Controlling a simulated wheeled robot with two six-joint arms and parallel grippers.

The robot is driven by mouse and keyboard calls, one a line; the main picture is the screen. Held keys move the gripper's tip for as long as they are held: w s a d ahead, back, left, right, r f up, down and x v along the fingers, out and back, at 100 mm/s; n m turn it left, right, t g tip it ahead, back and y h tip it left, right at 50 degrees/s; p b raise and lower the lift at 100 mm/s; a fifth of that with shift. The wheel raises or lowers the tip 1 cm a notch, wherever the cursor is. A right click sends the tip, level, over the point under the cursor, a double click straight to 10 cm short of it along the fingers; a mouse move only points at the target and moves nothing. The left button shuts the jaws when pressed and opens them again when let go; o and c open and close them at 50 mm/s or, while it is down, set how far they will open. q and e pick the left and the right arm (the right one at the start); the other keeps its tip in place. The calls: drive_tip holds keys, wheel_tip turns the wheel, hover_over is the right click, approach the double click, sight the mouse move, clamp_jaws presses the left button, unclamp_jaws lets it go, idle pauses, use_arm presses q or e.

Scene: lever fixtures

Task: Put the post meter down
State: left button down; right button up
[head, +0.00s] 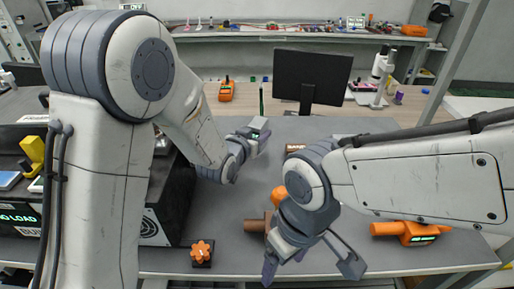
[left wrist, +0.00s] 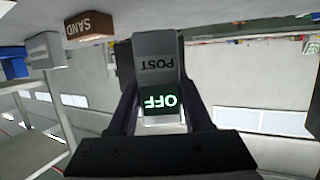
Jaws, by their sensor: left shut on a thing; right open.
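The post meter is a grey block with a dark face marked POST and a lit green OFF display. It fills the middle of the left wrist view (left wrist: 157,68), upside down. My left gripper (head: 253,136) is shut on it, one finger along each side. In the head view the post meter (head: 261,125) shows small at the end of my left arm, over the far part of the grey table (head: 225,212). I cannot tell whether it touches the table. My right gripper (head: 312,264) is open and empty near the table's front edge.
A black box (head: 172,200) stands at the left. An orange knob (head: 202,251), a brown cylinder (head: 256,226) and an orange device (head: 408,232) lie near the front. A monitor (head: 312,78) stands behind. A brown SAND block (left wrist: 90,26) shows in the left wrist view.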

use_arm(q)
wheel_tip(320, 180, down, 4)
drive_tip(key=shift+f, duration=0.1)
drive_tip(key=shift+f+b, duration=0.1)
drive_tip(key=shift+b, duration=0.2)
drive_tip(key=shift+c, duration=1.6)
unclamp_jaws()
